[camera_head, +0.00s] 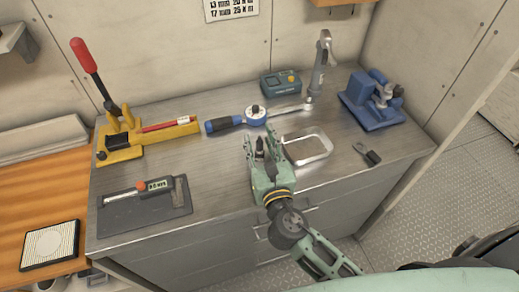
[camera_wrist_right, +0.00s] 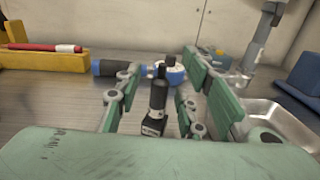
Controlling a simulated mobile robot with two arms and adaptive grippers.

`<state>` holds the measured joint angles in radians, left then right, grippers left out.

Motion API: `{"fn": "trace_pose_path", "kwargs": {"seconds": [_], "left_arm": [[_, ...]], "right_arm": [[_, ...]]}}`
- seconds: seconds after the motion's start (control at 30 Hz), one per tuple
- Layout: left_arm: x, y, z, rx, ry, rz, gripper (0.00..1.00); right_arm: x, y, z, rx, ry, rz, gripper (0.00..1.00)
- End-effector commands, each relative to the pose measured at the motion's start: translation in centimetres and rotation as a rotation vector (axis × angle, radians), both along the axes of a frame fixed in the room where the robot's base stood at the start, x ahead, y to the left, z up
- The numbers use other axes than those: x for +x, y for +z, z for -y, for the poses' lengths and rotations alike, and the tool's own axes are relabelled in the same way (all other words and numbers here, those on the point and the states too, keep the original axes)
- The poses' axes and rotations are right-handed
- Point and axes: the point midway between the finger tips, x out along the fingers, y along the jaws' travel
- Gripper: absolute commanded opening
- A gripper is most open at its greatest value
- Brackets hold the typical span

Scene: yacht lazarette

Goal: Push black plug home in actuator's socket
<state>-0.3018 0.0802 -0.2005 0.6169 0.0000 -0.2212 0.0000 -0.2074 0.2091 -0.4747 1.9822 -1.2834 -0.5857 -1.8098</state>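My right gripper (camera_head: 262,152) is over the front of the steel bench, with its green fingers apart. Between them is a small dark upright piece (camera_head: 259,146). In the right wrist view it is a black block (camera_wrist_right: 156,122) with a white label low down and narrower black tops. It looks like the actuator and black plug, but I cannot tell where one ends and the other begins, or how deep the plug sits. The fingers of the right gripper (camera_wrist_right: 158,98) stand on either side, with gaps visible. The left gripper is out of view.
A steel sink (camera_head: 308,146) lies just right of the gripper. Behind are a blue-handled tool (camera_head: 224,124), a teal box (camera_head: 281,83) and a tap (camera_head: 320,62). A blue vise (camera_head: 371,108) stands right; a yellow tool (camera_head: 121,140) and dark mat (camera_head: 120,215) lie left.

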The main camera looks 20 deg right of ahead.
Motion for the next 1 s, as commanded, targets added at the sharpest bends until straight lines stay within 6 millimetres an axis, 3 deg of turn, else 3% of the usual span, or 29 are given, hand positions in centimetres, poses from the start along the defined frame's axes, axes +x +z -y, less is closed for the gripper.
{"fn": "trace_pose_path", "kwargs": {"seconds": [0.17,0.57,1.0], "left_arm": [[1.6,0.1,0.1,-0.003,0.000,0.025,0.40],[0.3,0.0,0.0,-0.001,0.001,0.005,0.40],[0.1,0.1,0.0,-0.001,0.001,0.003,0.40]], "right_arm": [[0.0,-0.1,0.0,0.001,0.000,-0.001,0.36],[0.0,0.0,0.0,0.000,0.000,0.000,0.01],[0.0,0.2,0.0,0.001,0.000,0.000,0.00]]}}
